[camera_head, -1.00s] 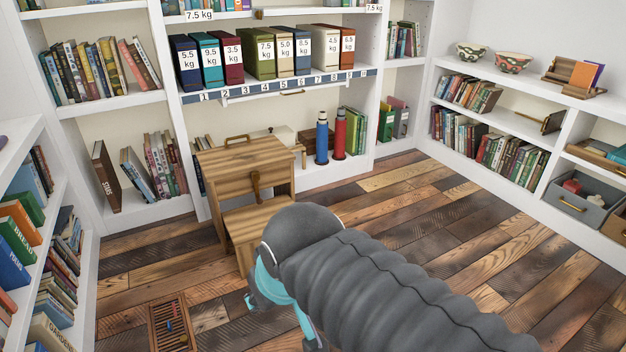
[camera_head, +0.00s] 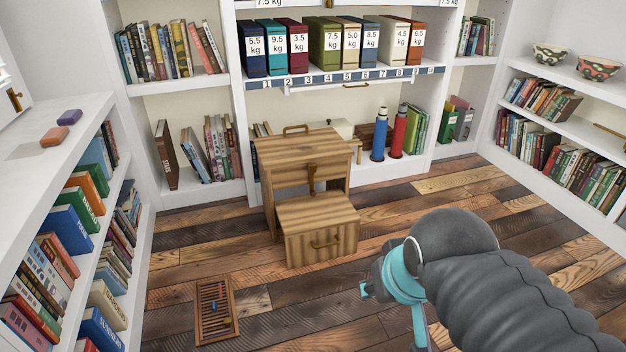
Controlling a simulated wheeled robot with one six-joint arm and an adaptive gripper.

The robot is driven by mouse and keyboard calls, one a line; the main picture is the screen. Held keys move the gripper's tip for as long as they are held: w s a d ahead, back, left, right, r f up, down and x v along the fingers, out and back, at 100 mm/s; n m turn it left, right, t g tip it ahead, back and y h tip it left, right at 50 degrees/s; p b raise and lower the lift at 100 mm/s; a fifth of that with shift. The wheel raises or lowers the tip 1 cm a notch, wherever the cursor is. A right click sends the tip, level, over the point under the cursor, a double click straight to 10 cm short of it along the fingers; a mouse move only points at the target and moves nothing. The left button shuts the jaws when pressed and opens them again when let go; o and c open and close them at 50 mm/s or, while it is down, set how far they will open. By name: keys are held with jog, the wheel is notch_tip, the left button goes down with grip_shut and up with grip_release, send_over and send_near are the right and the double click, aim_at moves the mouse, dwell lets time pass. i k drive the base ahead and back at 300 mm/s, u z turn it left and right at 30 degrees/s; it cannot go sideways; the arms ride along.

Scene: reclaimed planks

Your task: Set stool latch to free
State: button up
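The wooden step stool (camera_head: 304,158) stands on the plank floor in front of the back shelves, with a lower step (camera_head: 316,213) that has a handle on its front. A brown latch (camera_head: 311,179) hangs upright at the front of the upper part, just above the lower step; its exact setting is too small to tell. My arm reaches in from the lower right, to the right of the stool and apart from it.
A slatted wooden tray (camera_head: 216,309) with small coloured pieces lies on the floor at the lower left. A blue bottle (camera_head: 380,135) and a red bottle (camera_head: 398,132) stand right of the stool. White bookshelves line the left, back and right.

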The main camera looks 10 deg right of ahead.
aim_at(312, 167)
jog(key=k, duration=0.5)
jog(key=u, duration=0.5)
jog(key=i, duration=1.45)
jog(key=z, duration=0.25)
